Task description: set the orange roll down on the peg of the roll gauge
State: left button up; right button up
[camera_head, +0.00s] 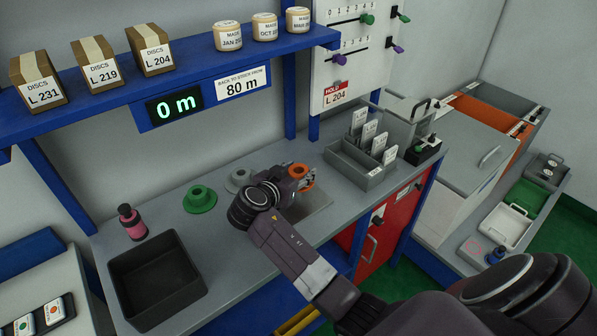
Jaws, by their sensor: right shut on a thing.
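The orange roll (299,170) is in the fingers of my right gripper (303,179), which is shut on it over the back of the grey counter (228,228). The fingers and wrist cover part of the roll. The display (174,105) above reads 0 m. My left gripper is not in view.
A green flanged roll (200,198) and a grey flanged piece (238,179) stand left of my gripper. A pink bottle (132,223) and a black bin (153,281) are further left. A grey card rack (361,165) stands to the right. The blue shelf (200,77) overhangs the back.

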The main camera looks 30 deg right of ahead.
jog(key=shift+f, duration=0.1)
dwell(0.9)
jog(key=shift+f+b, duration=0.1)
jog(key=shift+b, duration=0.2)
jog(key=shift+f+b, duration=1.2)
jog(key=shift+f, duration=0.1)
jog(key=shift+f, duration=0.15)
jog(key=shift+f+b, duration=0.75)
jog(key=shift+b, duration=0.1)
jog(key=shift+f, duration=0.2)
jog(key=shift+f+b, duration=0.4)
jog(key=shift+b, duration=0.3)
jog(key=shift+f, duration=0.15)
